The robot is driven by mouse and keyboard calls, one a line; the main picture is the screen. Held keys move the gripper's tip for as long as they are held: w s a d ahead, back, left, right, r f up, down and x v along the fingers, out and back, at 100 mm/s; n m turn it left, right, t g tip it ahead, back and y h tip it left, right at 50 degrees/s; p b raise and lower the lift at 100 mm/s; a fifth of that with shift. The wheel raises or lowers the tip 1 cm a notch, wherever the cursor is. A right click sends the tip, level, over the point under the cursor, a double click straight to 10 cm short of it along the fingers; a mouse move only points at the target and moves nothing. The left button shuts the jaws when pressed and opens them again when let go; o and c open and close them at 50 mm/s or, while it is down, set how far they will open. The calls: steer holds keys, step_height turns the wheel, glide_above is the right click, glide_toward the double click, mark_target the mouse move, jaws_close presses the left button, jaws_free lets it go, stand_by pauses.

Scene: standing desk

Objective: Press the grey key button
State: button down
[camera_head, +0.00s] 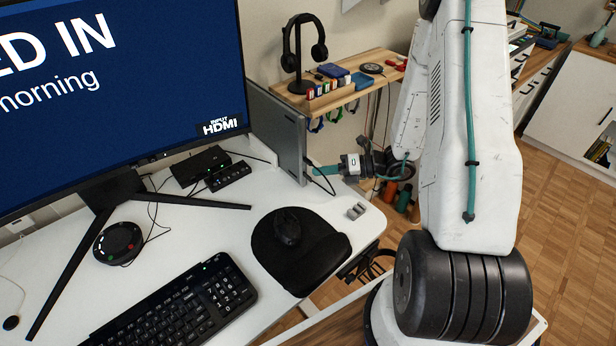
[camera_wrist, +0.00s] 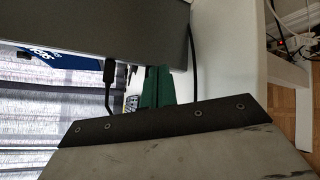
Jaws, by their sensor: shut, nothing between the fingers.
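A small grey two-part control (camera_head: 356,211), which looks like a pair of keys, sits on the white desk near its right edge. I cannot tell whether it is the grey key button. My gripper (camera_head: 318,170) is above the desk's right end, beyond and to the left of this control, apart from it. Its teal fingers are shut and empty, pointing left toward an upright grey slab (camera_head: 280,130). In the wrist view the teal fingers (camera_wrist: 156,87) lie close to the slab (camera_wrist: 130,28); I cannot tell whether they touch. The control is not clearly visible there.
A black cable (camera_wrist: 107,75) plugs into the slab beside my fingers. A mouse (camera_head: 287,227) on a black pad, a keyboard (camera_head: 180,305) and a monitor (camera_head: 120,80) occupy the desk. A wooden shelf (camera_head: 335,88) with headphones stands behind.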

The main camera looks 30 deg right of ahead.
steer(key=shift+d, duration=0.1)
steer(key=shift+w+d, duration=0.25)
steer(key=shift+d, duration=0.95)
steer(key=shift+w+d, duration=0.2)
steer(key=shift+d, duration=1)
